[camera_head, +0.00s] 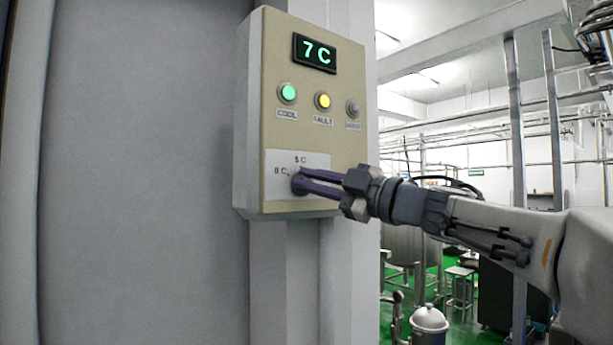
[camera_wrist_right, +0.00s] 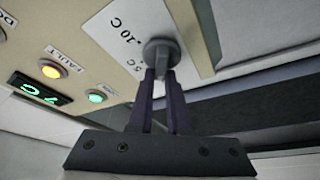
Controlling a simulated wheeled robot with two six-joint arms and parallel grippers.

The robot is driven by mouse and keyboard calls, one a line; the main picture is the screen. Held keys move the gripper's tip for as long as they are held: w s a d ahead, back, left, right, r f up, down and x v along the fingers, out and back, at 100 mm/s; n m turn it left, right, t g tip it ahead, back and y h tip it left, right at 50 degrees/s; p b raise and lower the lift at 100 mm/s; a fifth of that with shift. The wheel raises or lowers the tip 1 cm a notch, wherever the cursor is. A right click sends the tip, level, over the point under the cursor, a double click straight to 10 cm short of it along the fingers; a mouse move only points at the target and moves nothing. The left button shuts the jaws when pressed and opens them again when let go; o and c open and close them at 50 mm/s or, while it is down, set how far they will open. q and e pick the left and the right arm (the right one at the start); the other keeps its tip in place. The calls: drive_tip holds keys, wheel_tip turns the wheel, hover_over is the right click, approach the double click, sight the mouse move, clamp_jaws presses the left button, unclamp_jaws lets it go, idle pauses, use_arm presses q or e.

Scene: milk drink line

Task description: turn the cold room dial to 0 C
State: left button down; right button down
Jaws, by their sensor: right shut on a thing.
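The cold room dial (camera_wrist_right: 161,50) is a dark grey knob on a white scale label (camera_head: 283,163) low on a beige control box (camera_head: 269,115). In the head view the label reads 5 C and what looks like 0 C; the wrist view also shows 10 C. My right gripper (camera_head: 301,182) reaches in from the right, and its two purple fingers are shut on the dial; they also show in the wrist view (camera_wrist_right: 161,80). The fingers hide most of the dial in the head view, so its pointer setting cannot be read. The display (camera_head: 315,53) reads 7 C. My left gripper is not in view.
Above the dial are a green COOL lamp (camera_head: 288,93), a yellow FAULT lamp (camera_head: 323,101) and a small grey knob or switch (camera_head: 352,109). A grey wall panel (camera_head: 140,180) stands left of the box. Behind at right are pipes, a tank and green floor.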

drive_tip(key=shift+s+a+f+n+g, duration=0.15)
drive_tip(key=shift+n+g, duration=0.15)
drive_tip(key=shift+n, duration=0.3)
drive_tip(key=c, duration=0.9)
unclamp_jaws()
drive_tip(key=shift+o, duration=0.2)
drive_tip(key=shift+d, duration=0.2)
drive_tip(key=b+v, duration=0.4)
drive_tip(key=v, duration=0.6)
drive_tip(key=shift+b, duration=0.35)
drive_tip(key=shift+s, duration=0.1)
